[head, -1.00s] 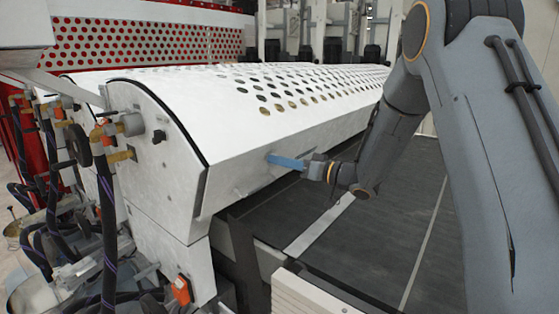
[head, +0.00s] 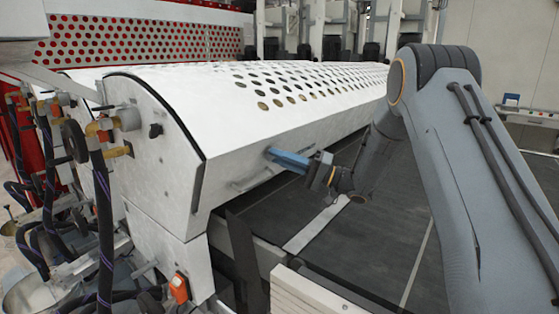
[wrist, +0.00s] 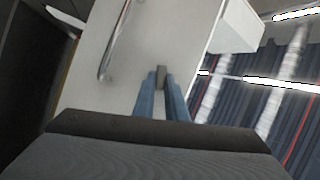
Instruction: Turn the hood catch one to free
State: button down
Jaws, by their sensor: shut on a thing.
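The white perforated hood (head: 225,125) spans the machine, with its front panel facing my arm. My gripper (head: 270,152) is at this front panel, with its blue fingers reaching in from the right. In the wrist view my gripper (wrist: 161,82) is shut on a small grey hood catch (wrist: 161,71) that stands out from the panel. The catch lies upright between the fingertips in that view. In the head view the fingers hide the catch.
A bar handle (head: 253,181) is fixed on the panel just below and left of my fingers; it also shows in the wrist view (wrist: 112,45). A dark conveyor bed (head: 350,235) lies below. Hoses and brass fittings (head: 100,128) crowd the left end.

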jog(key=shift+w+f+m+y+b, duration=0.15)
jog(key=shift+m+y+b, duration=0.3)
jog(key=shift+m, duration=0.55)
jog(key=c, duration=1.8)
grip_release()
jog(key=b+v, duration=0.3)
jog(key=v, duration=0.4)
jog(key=shift+d+f, duration=0.25)
jog(key=shift+d, duration=0.05)
